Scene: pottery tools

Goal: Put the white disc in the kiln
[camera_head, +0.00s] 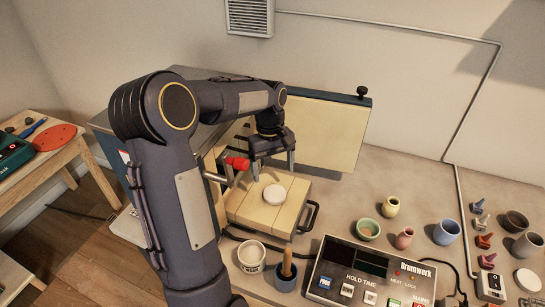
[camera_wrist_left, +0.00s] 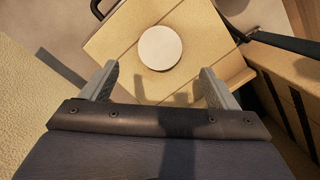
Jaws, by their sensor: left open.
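The white disc (camera_head: 274,194) lies flat on the cream slab (camera_head: 247,207) that sticks out at the front of the kiln (camera_head: 108,143). It also shows in the left wrist view (camera_wrist_left: 160,47), on the pale slab. The kiln's door (camera_head: 325,137) stands open to the right. My left gripper (camera_head: 273,174) points down, open and empty, above and behind the disc. In the left wrist view its fingers (camera_wrist_left: 160,72) are apart, with the disc beyond their tips. My left arm hides much of the kiln and its mouth. My right gripper is not in view.
A black handle (camera_head: 311,217) is at the slab's right side. A white tub (camera_head: 251,256), a tool pot (camera_head: 286,273) and a control box (camera_head: 370,275) stand in front. Several small pots (camera_head: 447,231) and another pale round piece (camera_head: 527,280) are at the right.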

